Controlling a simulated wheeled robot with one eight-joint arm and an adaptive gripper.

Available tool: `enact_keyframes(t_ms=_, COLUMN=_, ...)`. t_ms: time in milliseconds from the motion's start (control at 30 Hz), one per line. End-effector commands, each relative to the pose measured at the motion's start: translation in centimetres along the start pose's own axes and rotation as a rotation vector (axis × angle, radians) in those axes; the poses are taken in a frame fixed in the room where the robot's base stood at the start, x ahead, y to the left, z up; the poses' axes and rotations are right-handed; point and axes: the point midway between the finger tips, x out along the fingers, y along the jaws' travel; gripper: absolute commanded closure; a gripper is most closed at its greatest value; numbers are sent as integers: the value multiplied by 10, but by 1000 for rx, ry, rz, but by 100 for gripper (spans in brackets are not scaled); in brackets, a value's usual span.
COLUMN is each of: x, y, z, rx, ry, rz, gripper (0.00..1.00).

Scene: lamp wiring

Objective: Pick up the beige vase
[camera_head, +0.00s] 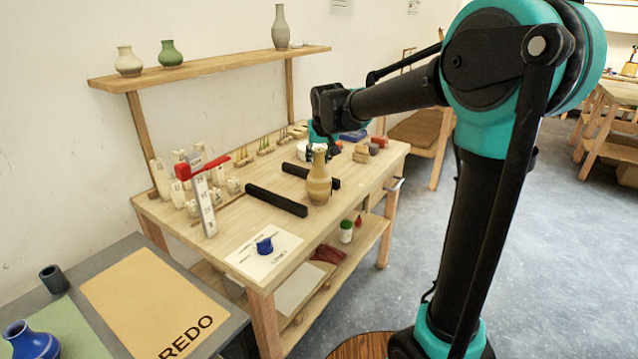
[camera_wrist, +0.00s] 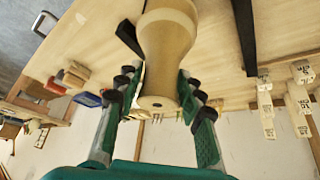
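The beige vase (camera_head: 319,188) stands upright on the wooden table, near its right edge in the head view. It has a round body, a narrow neck and a small mouth. In the wrist view the vase (camera_wrist: 168,42) runs down between the fingers, its mouth facing me. My gripper (camera_head: 319,150) is at the vase's top in the head view, partly hidden behind its neck. In the wrist view my gripper (camera_wrist: 160,84) is open, with one finger on each side of the neck. The fingertips are very close to the neck; firm contact does not show.
Two black bars (camera_head: 276,200) (camera_head: 310,176) lie beside the vase. A white sheet with a blue piece (camera_head: 264,245) lies at the front. White labelled blocks and a red piece (camera_head: 202,167) stand left. Small blocks (camera_head: 362,153) are behind.

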Motion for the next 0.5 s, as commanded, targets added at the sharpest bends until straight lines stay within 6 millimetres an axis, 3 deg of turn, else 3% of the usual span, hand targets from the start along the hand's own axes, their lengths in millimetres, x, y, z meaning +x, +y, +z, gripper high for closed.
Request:
enact_keyframes(t_ms=33, x=0, y=0, z=0, rx=0, ry=0, rz=0, gripper=72)
enact_keyframes(t_ms=267, x=0, y=0, z=0, rx=0, ry=0, rz=0, gripper=100)
enact_keyframes(t_ms=500, x=-1, y=0, z=0, rx=0, ry=1, rz=0, gripper=100)
